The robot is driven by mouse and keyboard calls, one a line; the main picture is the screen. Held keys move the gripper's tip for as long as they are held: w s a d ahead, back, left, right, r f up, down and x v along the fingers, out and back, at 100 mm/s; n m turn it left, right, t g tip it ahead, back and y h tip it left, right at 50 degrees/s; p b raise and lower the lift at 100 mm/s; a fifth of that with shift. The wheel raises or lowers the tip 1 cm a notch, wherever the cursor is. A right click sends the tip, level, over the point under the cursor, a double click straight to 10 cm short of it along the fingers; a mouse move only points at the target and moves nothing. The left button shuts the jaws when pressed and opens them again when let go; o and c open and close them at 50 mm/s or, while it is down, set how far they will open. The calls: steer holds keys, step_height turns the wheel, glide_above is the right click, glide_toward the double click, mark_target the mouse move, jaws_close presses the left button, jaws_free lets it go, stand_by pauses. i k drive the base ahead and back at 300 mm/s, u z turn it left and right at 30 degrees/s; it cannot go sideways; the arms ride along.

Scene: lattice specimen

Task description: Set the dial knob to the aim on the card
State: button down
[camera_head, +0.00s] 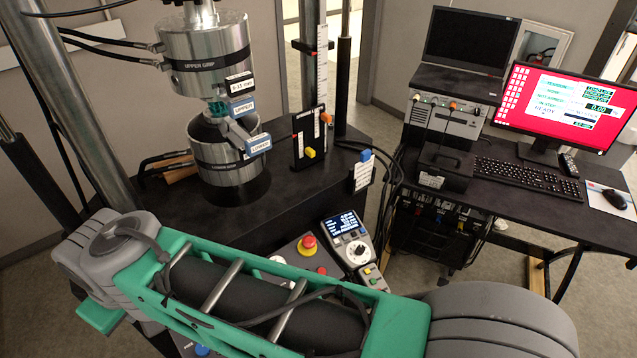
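I cannot read the knob's setting. A white card with small print (362,174) stands at the table edge behind the handset, with a blue piece above it. Its text is too small to read. A label reading about "8-15 mm" hangs by the upper grip (205,65). My green and grey arm crosses the foreground and hides part of the panel. My gripper's fingers do not show.
A red emergency button (308,243) is close left of the handset, and a box with coloured buttons (372,278) is just below it. The steel lower grip (225,150) stands behind. A desk with a red-screened monitor (565,105) and keyboard (527,180) is at right.

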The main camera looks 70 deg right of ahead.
mark_target(360, 249)
steer(key=u, duration=0.05)
steer(key=k, duration=0.95)
steer(key=z, duration=2)
steer(key=k, duration=0.45)
steer(key=z, duration=0.15)
steer(key=i, duration=0.55)
steer(key=u, duration=2.1)
steer(key=i, duration=0.5)
steer(key=z, duration=0.05)
